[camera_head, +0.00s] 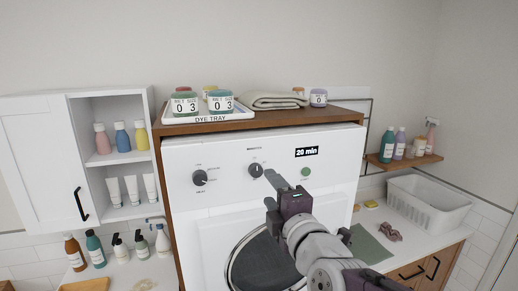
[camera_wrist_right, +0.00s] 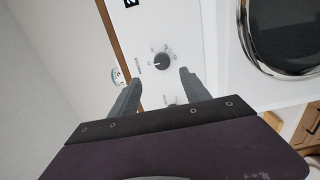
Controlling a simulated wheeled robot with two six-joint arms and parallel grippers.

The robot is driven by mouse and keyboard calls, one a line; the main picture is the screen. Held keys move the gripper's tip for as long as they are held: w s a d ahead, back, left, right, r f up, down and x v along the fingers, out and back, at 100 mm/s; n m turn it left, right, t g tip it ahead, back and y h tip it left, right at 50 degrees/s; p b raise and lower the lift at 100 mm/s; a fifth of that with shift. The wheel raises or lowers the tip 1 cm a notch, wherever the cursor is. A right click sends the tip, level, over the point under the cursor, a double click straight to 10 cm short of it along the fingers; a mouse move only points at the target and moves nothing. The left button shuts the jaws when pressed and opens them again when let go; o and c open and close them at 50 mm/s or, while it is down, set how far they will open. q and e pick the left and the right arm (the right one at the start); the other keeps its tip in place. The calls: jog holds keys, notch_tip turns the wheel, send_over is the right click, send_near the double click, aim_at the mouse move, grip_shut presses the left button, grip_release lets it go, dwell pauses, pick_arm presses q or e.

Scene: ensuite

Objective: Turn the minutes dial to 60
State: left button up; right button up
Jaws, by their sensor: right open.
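The minutes dial (camera_head: 256,170) is a small dark knob on the white front panel of the machine (camera_head: 225,160). The display (camera_head: 306,152) reads "20 min". In the right wrist view the dial (camera_wrist_right: 161,60) appears just beyond and between my right gripper's fingertips, with its label beside it and small marks around it. My right gripper (camera_head: 271,193) is open and empty, in front of the panel, below and slightly right of the dial in the head view. Its fingers (camera_wrist_right: 160,77) appear apart from the dial. My left gripper is not in view.
A heat dial (camera_head: 200,177) is left of the minutes dial, and a green button (camera_head: 305,171) is right of it. The round door (camera_head: 262,264) is below. A dye tray (camera_head: 208,114) and folded towel (camera_head: 274,101) lie on top. Shelves with bottles flank the machine.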

aim_at(257, 173)
jog(key=p+x, duration=0.3)
jog(key=x, duration=0.5)
jog(key=shift+w+a+f, duration=0.1)
jog(key=shift+w+f, duration=0.05)
jog(key=shift+w, duration=0.2)
jog(key=shift+w+a, duration=0.1)
jog(key=shift+w, duration=0.2)
jog(key=shift+f, duration=0.1)
grip_shut()
